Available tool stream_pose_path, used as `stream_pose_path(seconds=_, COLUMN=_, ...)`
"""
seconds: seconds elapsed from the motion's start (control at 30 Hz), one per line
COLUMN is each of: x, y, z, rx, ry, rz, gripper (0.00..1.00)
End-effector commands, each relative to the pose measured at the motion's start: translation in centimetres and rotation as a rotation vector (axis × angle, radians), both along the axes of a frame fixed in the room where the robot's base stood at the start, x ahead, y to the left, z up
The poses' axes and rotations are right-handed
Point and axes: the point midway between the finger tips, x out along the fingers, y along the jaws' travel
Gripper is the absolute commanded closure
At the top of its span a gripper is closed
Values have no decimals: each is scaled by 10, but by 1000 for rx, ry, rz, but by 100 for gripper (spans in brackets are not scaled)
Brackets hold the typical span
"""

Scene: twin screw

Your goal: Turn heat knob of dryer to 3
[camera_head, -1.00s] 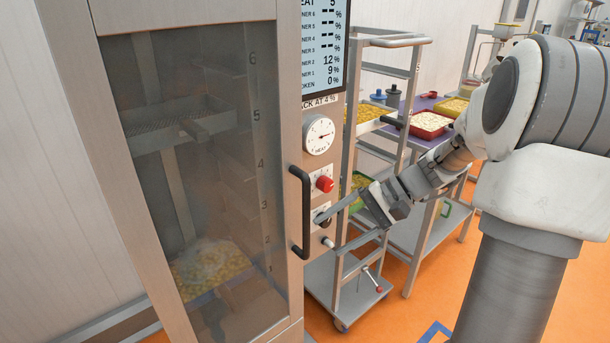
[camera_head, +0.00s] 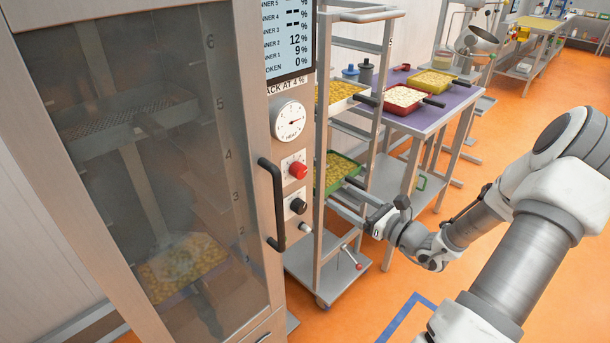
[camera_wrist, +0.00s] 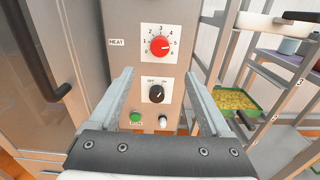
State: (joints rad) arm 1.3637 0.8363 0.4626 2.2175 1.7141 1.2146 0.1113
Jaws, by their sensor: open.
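The dryer's red heat knob (camera_head: 298,170) is on the narrow control panel right of the glass door. In the wrist view the heat knob (camera_wrist: 160,46) sits in a dial marked 0 to 6; its pale mark seems to face right, near 5. A black on/off knob (camera_wrist: 156,94) is below it. My gripper (camera_head: 346,198) is open and empty, to the right of the panel and apart from it. In the wrist view its two fingers (camera_wrist: 160,74) frame the panel, with the heat knob beyond and above the tips.
The dryer's black door handle (camera_head: 275,205) stands out left of the panel. A green button (camera_wrist: 135,117) and a pale knob (camera_wrist: 163,121) are low on the panel. A trolley rack (camera_head: 322,270) with a green tray stands close on the right. Orange floor is open at far right.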

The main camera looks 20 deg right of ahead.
Motion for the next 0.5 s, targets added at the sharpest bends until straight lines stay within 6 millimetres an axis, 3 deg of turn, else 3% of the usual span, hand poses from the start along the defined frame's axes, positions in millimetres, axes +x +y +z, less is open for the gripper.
stream_pose_path(seconds=0.5, x=104, y=39, z=0, rx=-2, ry=-3, rz=5, gripper=19)
